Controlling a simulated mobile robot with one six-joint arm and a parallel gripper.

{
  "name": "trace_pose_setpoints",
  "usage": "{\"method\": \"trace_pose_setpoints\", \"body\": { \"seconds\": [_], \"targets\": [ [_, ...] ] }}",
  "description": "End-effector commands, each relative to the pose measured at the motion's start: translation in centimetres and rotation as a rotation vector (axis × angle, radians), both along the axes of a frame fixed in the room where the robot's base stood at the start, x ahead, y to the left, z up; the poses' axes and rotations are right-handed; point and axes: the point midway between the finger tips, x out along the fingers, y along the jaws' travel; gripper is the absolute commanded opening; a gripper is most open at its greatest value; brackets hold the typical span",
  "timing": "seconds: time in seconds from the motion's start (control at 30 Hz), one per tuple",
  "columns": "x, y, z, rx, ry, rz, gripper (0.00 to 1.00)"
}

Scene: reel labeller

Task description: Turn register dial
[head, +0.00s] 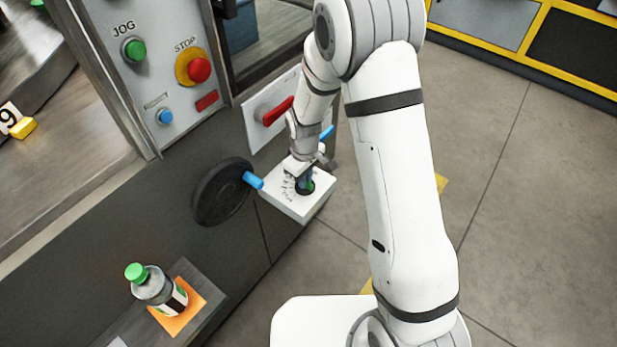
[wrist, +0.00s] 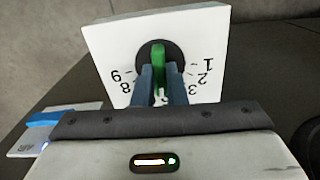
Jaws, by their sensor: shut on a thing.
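The register dial (wrist: 158,54) is a dark round knob with a green bar across it, on a white box marked with numbers. Digits 1, 2, 3 show on the right of the knob and 8, 9 on the left, upside down in the wrist view. My gripper (wrist: 160,78) is shut on the green bar, one finger on each side. In the head view the white box (head: 291,205) sticks out from the machine's side, and my gripper (head: 303,180) reaches down onto the dial from above. The lower part of the dial is hidden by my fingers.
A black handwheel (head: 216,193) with a blue handle is left of the box. A red lever (head: 277,112) is on a white plate above. A green-capped bottle (head: 158,290) stands on an orange square at lower left. Stop button (head: 199,69) is higher up. Floor at right is open.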

Motion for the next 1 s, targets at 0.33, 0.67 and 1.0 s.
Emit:
{"method": "trace_pose_setpoints", "body": {
  "seconds": [0.33,0.67,1.0],
  "targets": [
    [-0.07,0.07,-0.09,0.000,0.001,-0.277,0.00],
    [-0.08,0.09,-0.02,0.000,0.002,-0.301,0.00],
    [-0.05,0.05,-0.01,0.000,0.002,-0.300,0.34]
  ]
}}
